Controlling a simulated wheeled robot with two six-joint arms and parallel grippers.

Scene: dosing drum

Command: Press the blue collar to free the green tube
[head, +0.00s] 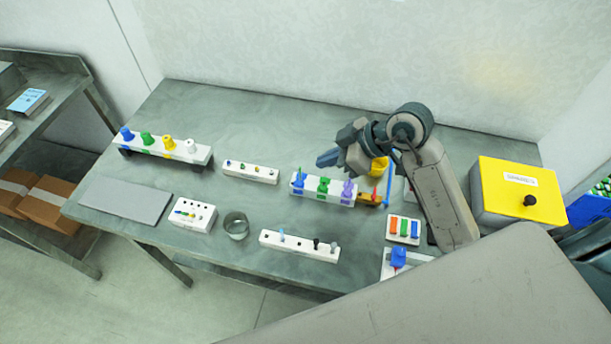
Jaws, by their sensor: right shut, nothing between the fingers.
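A white block (311,192) near the middle of the table bears blue, green and purple fittings in a row. The blue collar (298,184) is at its left end, and a thin green piece that looks like the green tube (299,171) stands up from it. Details are too small to tell how they join. My right gripper (326,158) is shut and empty, its fingers pointing left, above and behind the block in the picture. It appears apart from the collar. My left gripper is out of view.
A white rack (160,148) with coloured cones stands at the back left. Small white blocks, a round cup (236,225) and a grey mat (126,200) lie around. A yellow-lidded box (520,185) is at the right. Clear table lies behind the middle block.

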